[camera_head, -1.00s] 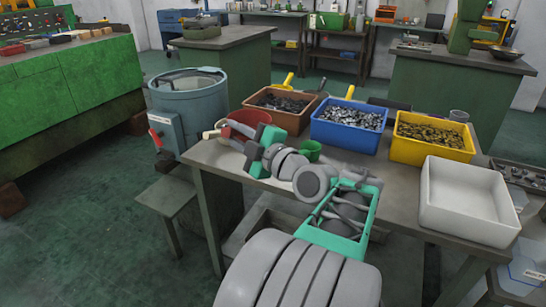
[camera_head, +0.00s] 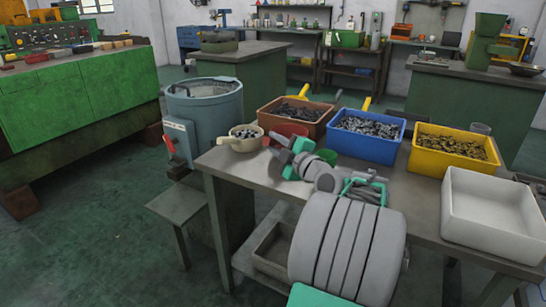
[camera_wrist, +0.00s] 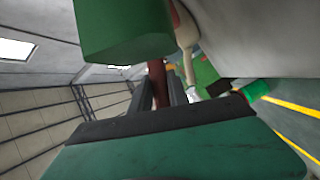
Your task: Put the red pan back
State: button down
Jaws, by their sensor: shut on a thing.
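The red pan (camera_head: 291,130) is at the far left part of the workbench, in front of the brown bin and partly hidden behind my gripper. My gripper (camera_head: 280,147) is shut on its handle. In the wrist view a dark red bar, the pan handle (camera_wrist: 157,82), shows between the fingers (camera_wrist: 160,100). Whether the pan touches the bench or hangs just above it, I cannot tell. A beige pan (camera_head: 240,145) with dark small parts in it sits to the left, at the bench corner.
A brown bin (camera_head: 312,118), a blue bin (camera_head: 362,146) and a yellow bin (camera_head: 445,168) hold metal parts. A white empty bin (camera_head: 490,213) is at the right. A green cup (camera_head: 326,157) stands close to my gripper. A blue-grey drum (camera_head: 203,112) stands left of the workbench (camera_head: 232,167).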

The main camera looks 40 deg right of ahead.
jog(key=shift+w+d+f+b, duration=0.1)
jog(key=shift+w+f+b, duration=0.1)
jog(key=shift+f, duration=0.75)
jog(key=shift+w+f+b, duration=0.15)
jog(key=shift+w+f, duration=0.05)
jog(key=shift+f, duration=0.75)
jog(key=shift+f+b, duration=0.2)
jog(key=shift+b, duration=0.15)
jog(key=c, duration=1.3)
grip_release()
jog(key=shift+o, duration=0.2)
